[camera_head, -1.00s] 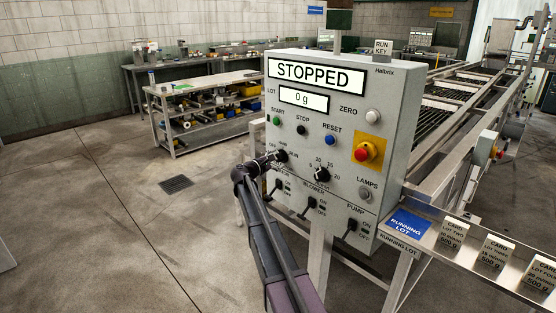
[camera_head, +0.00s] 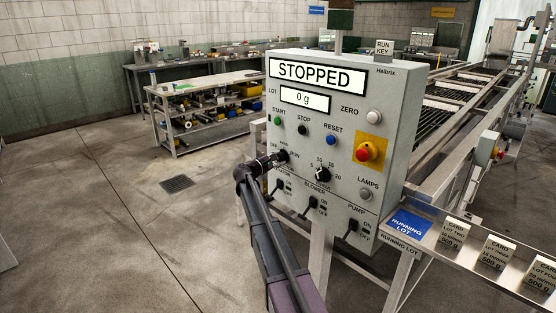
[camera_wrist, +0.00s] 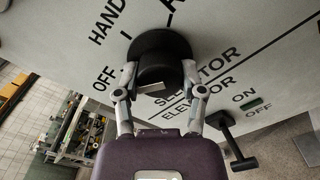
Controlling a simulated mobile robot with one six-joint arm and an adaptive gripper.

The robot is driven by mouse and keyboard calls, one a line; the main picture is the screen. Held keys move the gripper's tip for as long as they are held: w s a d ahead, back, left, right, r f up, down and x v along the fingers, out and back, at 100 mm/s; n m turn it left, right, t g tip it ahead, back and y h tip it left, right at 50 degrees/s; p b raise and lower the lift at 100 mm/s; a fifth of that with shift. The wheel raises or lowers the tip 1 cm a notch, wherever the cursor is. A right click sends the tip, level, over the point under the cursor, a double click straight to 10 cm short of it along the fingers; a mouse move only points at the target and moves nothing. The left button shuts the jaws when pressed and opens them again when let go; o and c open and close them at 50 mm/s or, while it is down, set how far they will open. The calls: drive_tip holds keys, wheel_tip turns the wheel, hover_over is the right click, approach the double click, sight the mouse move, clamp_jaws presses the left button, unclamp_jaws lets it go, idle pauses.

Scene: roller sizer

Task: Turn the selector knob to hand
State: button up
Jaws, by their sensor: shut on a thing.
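The selector knob (camera_wrist: 160,48) is a black round knob on the pale control panel. In the wrist view its labels OFF and HAND stand to its left. My gripper (camera_wrist: 160,84) has one finger on each side of the knob and is shut on it. In the head view the selector knob (camera_head: 283,156) shows at the panel's left side, with my gripper (camera_head: 274,160) reaching it from the left. The fingers partly cover the knob, and I cannot tell which position its pointer marks.
The panel display (camera_head: 309,74) reads STOPPED. A second knob (camera_head: 322,174), a red emergency button (camera_head: 366,151) and several black levers, one a blower lever (camera_head: 311,205), are close by. A lot tray (camera_head: 480,235) with cards stands at right. Open floor lies left.

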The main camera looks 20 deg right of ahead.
drive_tip(key=shift+d+m, duration=0.1)
drive_tip(key=shift+m, duration=0.3)
drive_tip(key=m, duration=0.5)
drive_tip(key=shift+d, duration=0.1)
drive_tip(key=m, duration=0.6)
drive_tip(key=shift+r, duration=0.1)
drive_tip(key=o, duration=1.1)
drive_tip(key=shift+o, duration=0.2)
